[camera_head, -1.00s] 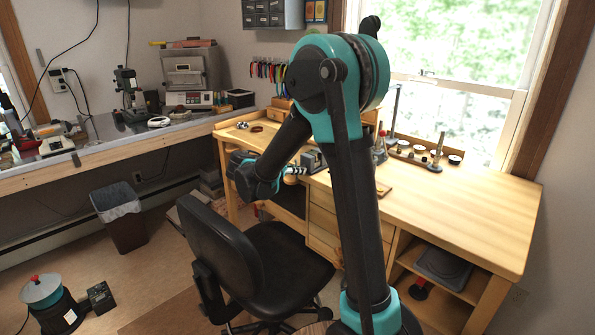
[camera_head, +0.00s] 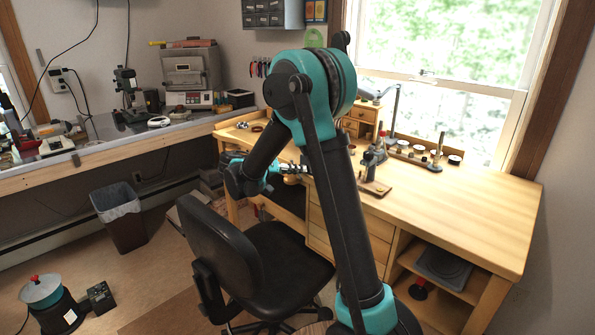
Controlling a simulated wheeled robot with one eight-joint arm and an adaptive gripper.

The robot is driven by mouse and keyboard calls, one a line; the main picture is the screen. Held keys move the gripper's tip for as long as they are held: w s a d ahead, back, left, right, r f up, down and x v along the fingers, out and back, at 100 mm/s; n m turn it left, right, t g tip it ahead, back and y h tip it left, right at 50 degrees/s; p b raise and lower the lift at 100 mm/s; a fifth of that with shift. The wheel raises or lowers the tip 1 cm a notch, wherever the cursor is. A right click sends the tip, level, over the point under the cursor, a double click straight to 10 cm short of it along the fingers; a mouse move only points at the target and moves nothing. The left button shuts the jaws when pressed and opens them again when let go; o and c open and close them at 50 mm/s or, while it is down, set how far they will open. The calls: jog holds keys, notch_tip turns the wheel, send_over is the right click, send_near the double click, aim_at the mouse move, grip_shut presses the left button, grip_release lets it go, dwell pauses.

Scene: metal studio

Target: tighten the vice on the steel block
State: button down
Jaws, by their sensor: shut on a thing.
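My gripper (camera_head: 288,170) is at the front edge of the wooden bench, above the seat side of the chair. It is small in view and partly behind my own arm. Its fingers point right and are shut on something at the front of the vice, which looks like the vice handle. A small brownish knob (camera_head: 291,180) shows just below the fingers. The vice body is mostly hidden behind my forearm and upper arm. I cannot make out the steel block or the gap between the vice jaws.
The wooden bench (camera_head: 460,195) is clear on its right side. A small dark tool on a wooden base (camera_head: 375,188) stands right of my arm. A black office chair (camera_head: 225,245) stands close below my gripper. A waste bin (camera_head: 122,220) stands at left.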

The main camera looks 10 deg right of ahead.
jog(key=shift+n+h, duration=0.3)
jog(key=shift+n, duration=0.3)
jog(key=shift+g, duration=0.3)
jog(key=c, duration=1.6)
grip_release()
jog(key=shift+a, duration=0.1)
jog(key=v, duration=1.2)
jog(key=s+v, duration=0.1)
jog(key=v, duration=0.4)
jog(key=shift+m, duration=0.4)
jog(key=x, duration=1.7)
jog(key=shift+w+a, duration=0.1)
jog(key=shift+w, duration=0.25)
